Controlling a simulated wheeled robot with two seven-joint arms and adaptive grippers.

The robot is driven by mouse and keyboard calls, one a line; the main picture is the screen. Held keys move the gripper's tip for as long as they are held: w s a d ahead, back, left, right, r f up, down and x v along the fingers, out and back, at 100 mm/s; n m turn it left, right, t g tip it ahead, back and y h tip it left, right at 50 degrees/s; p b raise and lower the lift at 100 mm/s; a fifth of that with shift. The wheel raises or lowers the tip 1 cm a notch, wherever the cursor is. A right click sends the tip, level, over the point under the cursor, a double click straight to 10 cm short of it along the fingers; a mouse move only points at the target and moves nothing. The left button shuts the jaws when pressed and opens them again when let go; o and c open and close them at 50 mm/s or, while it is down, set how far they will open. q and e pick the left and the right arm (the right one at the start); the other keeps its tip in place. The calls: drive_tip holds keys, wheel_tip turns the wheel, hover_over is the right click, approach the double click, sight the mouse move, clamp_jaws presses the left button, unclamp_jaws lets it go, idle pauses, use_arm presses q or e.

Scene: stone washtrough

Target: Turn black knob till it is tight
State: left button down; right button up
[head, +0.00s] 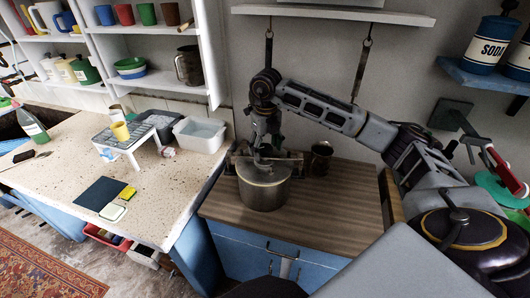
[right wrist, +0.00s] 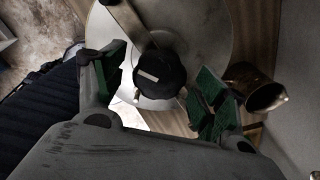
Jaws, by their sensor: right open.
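The black knob (right wrist: 160,74) with a pale mark sits at the middle of the metal pot's lid in the right wrist view. The metal pot (head: 263,194) stands on the wooden counter in the head view, where my gripper hides the knob. My right gripper (head: 264,158) is directly above the pot, pointing down. In the right wrist view its green-padded fingers (right wrist: 162,82) are open, one on each side of the knob, with gaps between pads and knob. I cannot tell how tight the knob is. My left gripper is not in view.
A brown metal mug (head: 320,158) stands just right of the pot and close to my right finger in the wrist view. The wooden counter (head: 330,220) is clear in front. A speckled counter (head: 165,195) with a white basin (head: 200,135) lies left. A wall shelf (head: 335,13) hangs above.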

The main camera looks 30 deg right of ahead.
drive_tip(key=shift+n+b, duration=0.35)
drive_tip(key=shift+n, duration=1.65)
drive_tip(key=shift+n+b, duration=0.35)
drive_tip(key=shift+n, duration=1.55)
drive_tip(key=shift+n+b, duration=0.4)
drive_tip(key=shift+n, duration=1.8)
drive_tip(key=shift+s+d+f+n+b, duration=0.1)
drive_tip(key=shift+n+b, duration=0.05)
drive_tip(key=shift+n, duration=0.5)
drive_tip(key=shift+d+n+b, duration=0.1)
drive_tip(key=shift+n+b, duration=0.05)
drive_tip(key=shift+n, duration=0.5)
drive_tip(key=shift+f, duration=0.1)
drive_tip(key=c, duration=0.8)
